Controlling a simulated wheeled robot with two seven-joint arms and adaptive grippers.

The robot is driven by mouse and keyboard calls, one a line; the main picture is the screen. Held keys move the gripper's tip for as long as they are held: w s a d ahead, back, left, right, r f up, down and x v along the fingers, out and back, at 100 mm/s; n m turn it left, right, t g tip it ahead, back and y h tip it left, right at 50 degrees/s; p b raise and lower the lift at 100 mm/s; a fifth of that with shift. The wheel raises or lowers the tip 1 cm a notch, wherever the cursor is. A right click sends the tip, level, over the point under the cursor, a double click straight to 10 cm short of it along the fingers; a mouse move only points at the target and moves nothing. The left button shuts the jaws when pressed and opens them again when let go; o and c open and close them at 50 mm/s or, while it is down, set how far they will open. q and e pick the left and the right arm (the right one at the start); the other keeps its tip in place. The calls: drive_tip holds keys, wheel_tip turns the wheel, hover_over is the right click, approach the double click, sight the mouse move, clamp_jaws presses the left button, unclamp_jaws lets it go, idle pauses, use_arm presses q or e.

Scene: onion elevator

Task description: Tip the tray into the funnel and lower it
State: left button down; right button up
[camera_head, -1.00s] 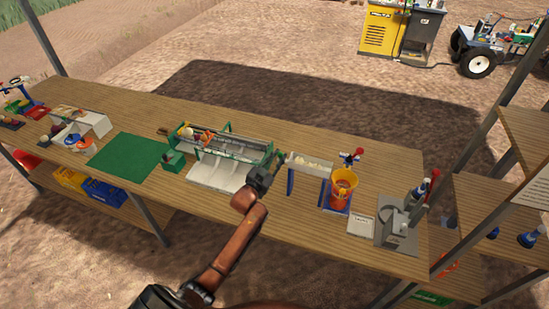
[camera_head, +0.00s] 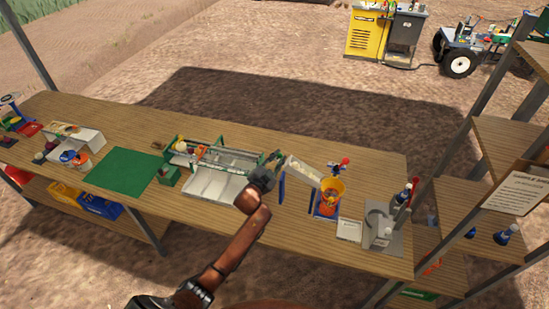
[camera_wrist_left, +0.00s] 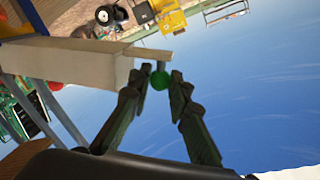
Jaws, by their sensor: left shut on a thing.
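The pale tray (camera_head: 304,171) is tilted in the head view, its right end lower, toward the funnel. It also shows in the wrist view (camera_wrist_left: 75,62). The yellow-rimmed orange funnel (camera_head: 327,198) stands on a blue base just right of the tray. My left gripper (camera_head: 273,170) is at the tray's left, raised end. In the wrist view its fingers (camera_wrist_left: 159,78) are shut on a small green knob (camera_wrist_left: 159,80) beside the tray's end. Whether anything lies in the tray is too small to tell. My right gripper is not in view.
A green-framed machine (camera_head: 218,170) stands left of the tray. A grey device with bottles (camera_head: 382,225) and a small white plate (camera_head: 349,229) are right of the funnel. A green mat (camera_head: 124,170) lies farther left. The wooden table's front strip is mostly clear.

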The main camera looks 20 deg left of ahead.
use_arm(q)
drive_tip(key=shift+d+r+m+p, duration=0.45)
drive_tip(key=shift+d+r, duration=0.1)
drive_tip(key=shift+r, duration=0.1)
drive_tip(key=c, duration=1.8)
unclamp_jaws()
drive_tip(key=s+r, duration=0.1)
drive_tip(key=s, duration=1.1)
drive_tip(key=shift+r, duration=0.15)
drive_tip(key=shift+w, duration=0.1)
